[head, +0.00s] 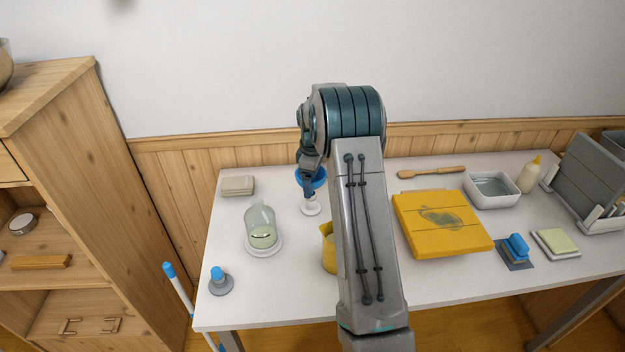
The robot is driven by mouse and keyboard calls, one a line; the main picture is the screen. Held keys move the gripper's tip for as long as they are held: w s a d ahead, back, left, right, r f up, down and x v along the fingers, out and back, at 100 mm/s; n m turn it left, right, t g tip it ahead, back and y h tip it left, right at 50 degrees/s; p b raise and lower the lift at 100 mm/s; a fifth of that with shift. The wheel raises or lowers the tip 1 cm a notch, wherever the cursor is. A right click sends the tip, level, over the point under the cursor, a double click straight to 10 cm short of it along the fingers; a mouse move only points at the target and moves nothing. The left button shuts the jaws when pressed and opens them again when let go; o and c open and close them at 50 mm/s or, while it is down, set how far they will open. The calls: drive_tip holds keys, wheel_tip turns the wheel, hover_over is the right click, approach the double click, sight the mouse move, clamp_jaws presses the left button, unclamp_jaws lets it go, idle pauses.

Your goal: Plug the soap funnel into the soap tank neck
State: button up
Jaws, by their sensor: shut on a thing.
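A clear jar with pale green liquid, which looks like the soap tank (262,236), stands upright on a white round base at the left of the table. Its narrow neck (258,205) points up, and nothing is seen in it. My gripper (308,190) is to the right of the jar, pointing down and partly hidden by my arm. It is shut on a blue, round-rimmed thing, which looks like the soap funnel (318,180). The funnel is apart from the neck. A small white round piece (311,207) shows just below; I cannot tell whether it touches the funnel.
A blue-knobbed grey piece (220,281) stands front left, and a beige block (238,185) back left. A yellow container (328,248) is partly behind my arm. A yellow box (440,224), white basin (491,188) and sponges fill the right. A wooden cabinet (75,150) stands left.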

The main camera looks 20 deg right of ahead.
drive_tip(key=shift+r, duration=0.15)
drive_tip(key=shift+r+p, duration=0.55)
drive_tip(key=shift+r, duration=0.3)
wheel_tip(320, 180, up, 6)
drive_tip(key=p, duration=0.4)
drive_tip(key=shift+r, duration=0.15)
